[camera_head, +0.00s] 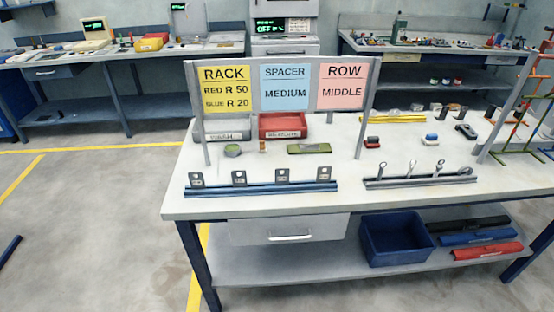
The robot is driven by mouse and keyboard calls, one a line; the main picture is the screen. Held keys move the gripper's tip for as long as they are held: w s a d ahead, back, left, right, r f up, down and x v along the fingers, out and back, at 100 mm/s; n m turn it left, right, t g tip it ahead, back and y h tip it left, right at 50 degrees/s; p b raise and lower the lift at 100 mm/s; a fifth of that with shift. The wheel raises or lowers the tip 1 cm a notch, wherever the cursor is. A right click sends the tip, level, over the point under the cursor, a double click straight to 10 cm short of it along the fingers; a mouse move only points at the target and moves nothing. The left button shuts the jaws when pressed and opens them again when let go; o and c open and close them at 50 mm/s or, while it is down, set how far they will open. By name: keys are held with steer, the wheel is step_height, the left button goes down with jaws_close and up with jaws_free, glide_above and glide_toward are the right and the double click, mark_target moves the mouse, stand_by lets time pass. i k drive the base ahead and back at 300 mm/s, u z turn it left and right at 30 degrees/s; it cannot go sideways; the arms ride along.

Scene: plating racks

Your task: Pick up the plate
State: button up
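Several small grey tabs with holes, possibly plates (239,178), stand in a row on a blue rail (262,189) at the left front of the table. A flat green piece (309,149) lies behind them. I cannot tell which thing is the plate meant. My gripper is not in view.
A sign frame (285,86) stands on the white table (350,203), reading RACK RED R 50 BLUE R 20, SPACER MEDIUM, ROW MIDDLE. A grey bin (227,125) and red bin (283,121) sit behind. A grey rail (420,178) holds tools. Coloured racks (524,154) stand right. Floor at left is mostly clear.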

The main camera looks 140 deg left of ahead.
mark_target(238, 181)
steer(key=k, duration=1.85)
steer(key=u, duration=2.55)
